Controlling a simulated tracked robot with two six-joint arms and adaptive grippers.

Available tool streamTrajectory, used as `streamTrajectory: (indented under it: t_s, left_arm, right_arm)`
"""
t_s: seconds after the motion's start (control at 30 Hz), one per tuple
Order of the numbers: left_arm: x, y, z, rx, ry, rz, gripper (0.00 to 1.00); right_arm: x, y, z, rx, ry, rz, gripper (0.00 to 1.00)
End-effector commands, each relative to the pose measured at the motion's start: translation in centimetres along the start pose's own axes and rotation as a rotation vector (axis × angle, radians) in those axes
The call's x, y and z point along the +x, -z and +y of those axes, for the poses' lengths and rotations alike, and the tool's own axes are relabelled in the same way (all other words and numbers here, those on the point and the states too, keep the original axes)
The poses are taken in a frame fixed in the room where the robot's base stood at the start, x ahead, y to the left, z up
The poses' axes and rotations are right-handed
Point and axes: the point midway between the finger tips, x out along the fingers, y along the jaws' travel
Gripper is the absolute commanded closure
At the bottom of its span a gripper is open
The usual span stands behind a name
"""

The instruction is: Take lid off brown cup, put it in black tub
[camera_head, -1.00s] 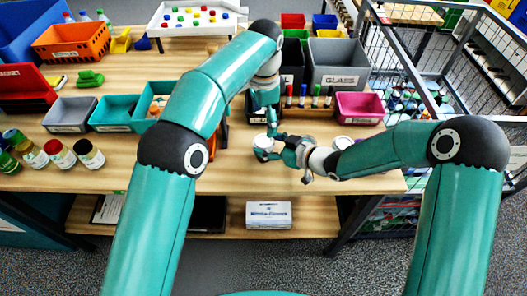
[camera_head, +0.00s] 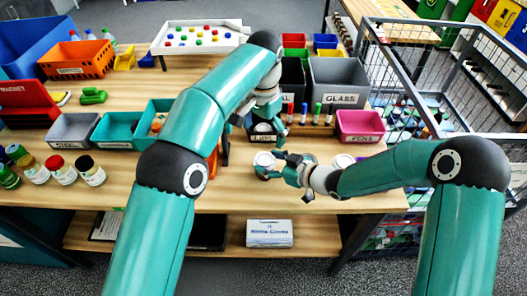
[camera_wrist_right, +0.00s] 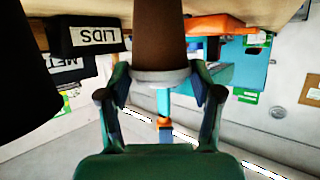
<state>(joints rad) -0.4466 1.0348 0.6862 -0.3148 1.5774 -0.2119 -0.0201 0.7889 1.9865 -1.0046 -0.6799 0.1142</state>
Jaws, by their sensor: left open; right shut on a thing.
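The brown cup (camera_wrist_right: 160,38) hangs upside down in the right wrist view, with a pale band (camera_wrist_right: 160,77) at its top end. In the head view its round whitish top (camera_head: 265,159) shows; I cannot tell whether that is a lid or the cup's open mouth. My right gripper (camera_head: 267,171) is shut on the cup near that end. The black tub (camera_head: 263,139), marked LIDS (camera_wrist_right: 97,36), stands just behind the cup, with whitish round shapes inside. My left gripper (camera_head: 265,110) is open just above and behind the tub, partly hidden by its own arm.
Another whitish round top (camera_head: 343,160) shows right of my right gripper. Several markers (camera_head: 317,113) stand behind. A pink bin (camera_head: 360,124), a grey GLASS bin (camera_head: 338,78) and teal bins (camera_head: 117,130) surround the work area. Several jars (camera_head: 62,170) stand at the left.

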Motion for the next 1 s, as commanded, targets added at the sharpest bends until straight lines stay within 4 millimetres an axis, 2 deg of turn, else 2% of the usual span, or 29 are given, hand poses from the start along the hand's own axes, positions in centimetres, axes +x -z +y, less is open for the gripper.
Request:
streamTrajectory:
  t_s: [0.3, 0.5, 0.7, 1.0]
  left_arm:
    - [5.8, -0.1, 0.0, 0.001, -0.002, -0.003, 0.02]
    - [8.6, -0.1, 0.0, 0.002, -0.001, -0.002, 0.02]
    - [9.8, -0.1, 0.0, 0.002, 0.0, 0.0, 0.02]
    - [9.9, -0.1, 0.0, 0.002, 0.0, 0.001, 0.04]
  right_arm:
    - [0.0, 0.0, 0.0, 0.0, 0.0, -0.001, 0.98]
    - [0.0, 0.0, 0.0, 0.0, 0.0, -0.001, 0.98]
    - [0.0, 0.0, 0.0, 0.0, 0.0, -0.001, 0.98]
    - [0.0, 0.0, 0.0, 0.0, 0.0, -0.001, 0.98]
